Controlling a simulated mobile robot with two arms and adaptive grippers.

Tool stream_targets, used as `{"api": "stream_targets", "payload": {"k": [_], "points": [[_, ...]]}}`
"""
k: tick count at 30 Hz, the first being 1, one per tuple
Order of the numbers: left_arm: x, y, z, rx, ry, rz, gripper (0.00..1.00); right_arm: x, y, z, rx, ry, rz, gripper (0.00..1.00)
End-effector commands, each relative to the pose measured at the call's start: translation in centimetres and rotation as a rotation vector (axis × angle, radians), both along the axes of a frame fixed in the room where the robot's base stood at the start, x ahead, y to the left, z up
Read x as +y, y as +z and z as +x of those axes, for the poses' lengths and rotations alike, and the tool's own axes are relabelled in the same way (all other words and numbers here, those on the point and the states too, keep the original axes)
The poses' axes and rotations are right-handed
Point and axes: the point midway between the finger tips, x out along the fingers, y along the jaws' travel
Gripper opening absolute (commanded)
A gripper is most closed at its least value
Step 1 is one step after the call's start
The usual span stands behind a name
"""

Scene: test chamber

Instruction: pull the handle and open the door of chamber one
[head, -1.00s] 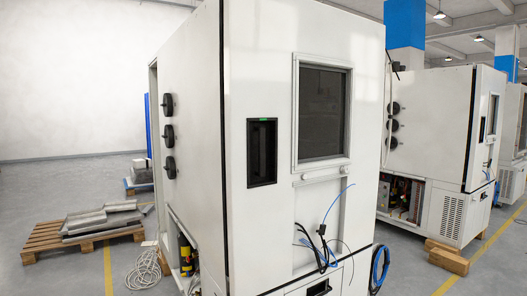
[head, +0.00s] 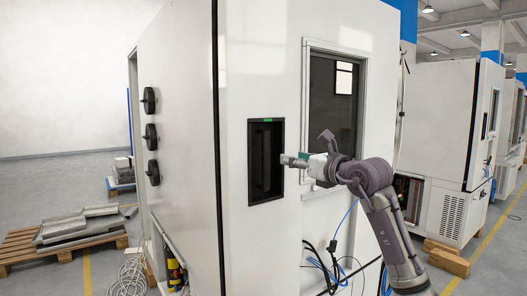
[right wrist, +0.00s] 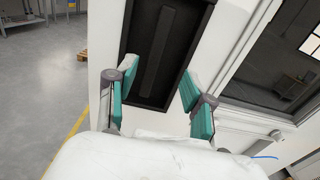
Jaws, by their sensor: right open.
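The chamber door (head: 268,45) is a white panel, and it looks shut. Its handle (head: 265,165) is a dark bar inside a black recess (head: 282,128) with a small green light on top. The handle also shows in the right wrist view (right wrist: 162,40). My right gripper (head: 290,161) is at the right edge of the recess. In the right wrist view its two green-padded fingers (right wrist: 150,88) are spread apart on either side of the recess's lower end, with nothing between them. The handle lies ahead of the fingertips. My left gripper is not in view.
A dark window (head: 330,95) is right of the recess, behind my right arm. Blue and black cables (head: 325,270) hang below. Round black knobs (head: 151,137) stick out on the chamber's left side. A pallet (head: 65,245) stands on the floor at left, and another chamber (head: 445,130) at right.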

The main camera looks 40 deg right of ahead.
Motion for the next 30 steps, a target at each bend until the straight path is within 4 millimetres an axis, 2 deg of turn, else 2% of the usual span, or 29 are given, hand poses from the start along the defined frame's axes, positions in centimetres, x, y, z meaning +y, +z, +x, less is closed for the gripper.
{"api": "stream_targets", "payload": {"k": [9,18,24,30], "points": [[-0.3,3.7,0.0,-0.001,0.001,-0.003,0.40,-0.6,0.5,6.2,0.001,0.005,0.010,0.52],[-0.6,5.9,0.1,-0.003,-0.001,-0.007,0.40,-1.2,0.2,11.5,0.001,0.005,0.007,0.52],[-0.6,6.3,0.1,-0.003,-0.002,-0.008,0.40,-1.3,0.0,12.9,0.001,0.005,0.005,0.52],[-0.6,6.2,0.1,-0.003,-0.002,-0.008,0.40,-1.3,-0.2,13.1,0.001,0.004,0.004,0.52]]}}
